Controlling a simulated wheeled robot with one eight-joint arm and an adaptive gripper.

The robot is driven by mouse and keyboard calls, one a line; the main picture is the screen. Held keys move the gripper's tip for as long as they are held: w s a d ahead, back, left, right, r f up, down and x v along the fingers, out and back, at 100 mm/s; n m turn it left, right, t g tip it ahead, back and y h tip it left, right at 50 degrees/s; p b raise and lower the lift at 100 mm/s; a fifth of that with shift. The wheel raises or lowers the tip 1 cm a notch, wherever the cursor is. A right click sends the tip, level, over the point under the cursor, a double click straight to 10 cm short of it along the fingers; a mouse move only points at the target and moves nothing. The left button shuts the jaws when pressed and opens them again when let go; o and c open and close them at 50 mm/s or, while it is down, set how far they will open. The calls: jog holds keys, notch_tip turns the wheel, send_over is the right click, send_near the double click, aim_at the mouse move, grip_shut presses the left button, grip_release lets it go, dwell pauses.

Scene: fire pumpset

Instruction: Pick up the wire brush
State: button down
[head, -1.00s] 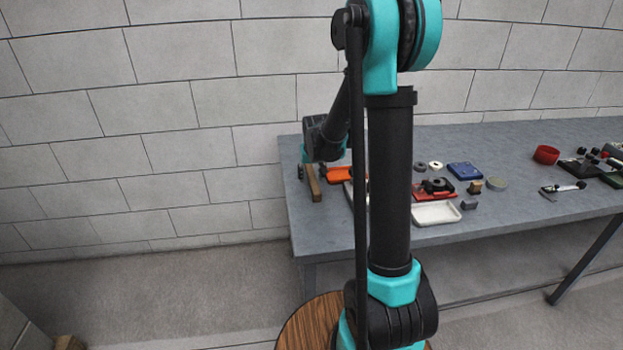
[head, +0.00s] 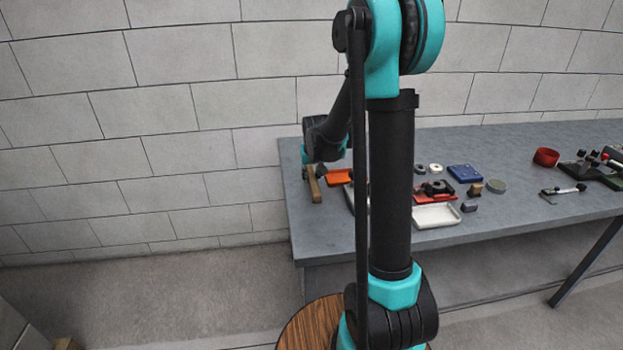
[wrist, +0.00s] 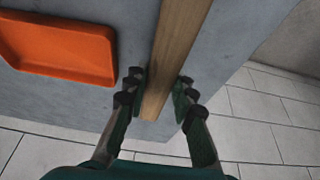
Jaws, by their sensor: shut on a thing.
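The wire brush shows as a long, narrow brown wooden bar (wrist: 178,42) in the wrist view; no bristles can be made out. In the head view the same brush (head: 314,186) lies near the left end of the grey workbench. My gripper (wrist: 160,86) has one finger on each side of the bar near its end and is shut on it. In the head view my gripper (head: 307,172) is small, at the bar, partly hidden under the wrist. I cannot see any gap between the brush and the bench top.
An orange tray (wrist: 58,47) lies beside the brush on the workbench (head: 470,150). The bench's edge is close to my gripper.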

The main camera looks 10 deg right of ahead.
aim_at(311, 175)
notch_tip(311, 175, up, 19)
jog(key=shift+r, duration=0.2)
dwell(0.3)
